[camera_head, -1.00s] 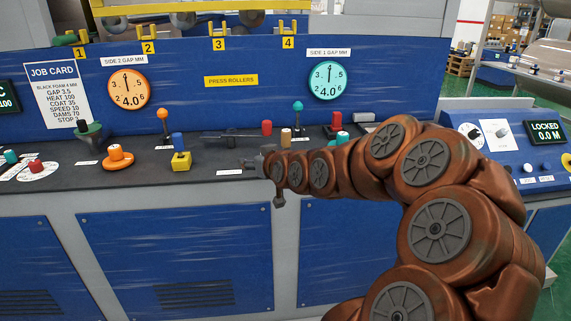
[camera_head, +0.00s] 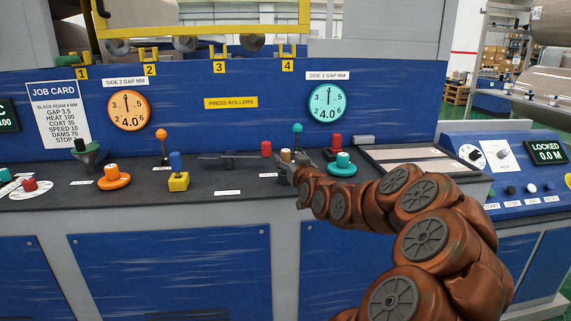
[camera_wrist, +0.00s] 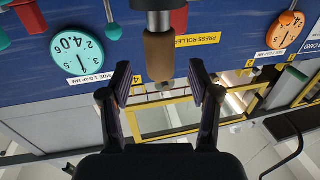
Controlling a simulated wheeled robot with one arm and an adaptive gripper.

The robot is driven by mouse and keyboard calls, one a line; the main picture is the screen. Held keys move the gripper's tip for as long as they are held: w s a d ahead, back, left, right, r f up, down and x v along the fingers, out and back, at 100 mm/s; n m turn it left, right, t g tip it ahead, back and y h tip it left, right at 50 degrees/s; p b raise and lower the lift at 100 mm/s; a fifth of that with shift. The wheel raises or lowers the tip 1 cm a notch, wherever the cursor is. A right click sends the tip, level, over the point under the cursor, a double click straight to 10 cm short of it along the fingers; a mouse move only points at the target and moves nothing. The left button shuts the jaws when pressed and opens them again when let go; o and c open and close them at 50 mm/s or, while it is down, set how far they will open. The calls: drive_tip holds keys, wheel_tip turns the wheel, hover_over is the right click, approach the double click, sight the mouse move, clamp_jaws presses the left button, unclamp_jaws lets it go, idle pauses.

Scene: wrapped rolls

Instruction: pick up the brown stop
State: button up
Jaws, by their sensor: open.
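The brown stop (camera_head: 286,156) is a small upright tan-brown cylinder on the dark console top, just beyond my gripper in the head view. In the wrist view, which is upside down, the brown stop (camera_wrist: 159,55) hangs from a grey metal stem, centred between the fingers and a little past their tips. My gripper (camera_head: 287,173) is low over the console, its tips partly hiding the stop's lower part. In the wrist view my gripper (camera_wrist: 160,80) is open, with one finger on each side of the stop's line. I see no contact.
Close by stand a red knob (camera_head: 266,149), a teal ball lever (camera_head: 298,129), a teal knob (camera_head: 343,163) and a second red knob (camera_head: 335,141). The blue panel (camera_head: 200,90) rises behind.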

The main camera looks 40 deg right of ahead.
sight(287, 157)
drive_tip(key=shift+x, duration=1.7)
clamp_jaws()
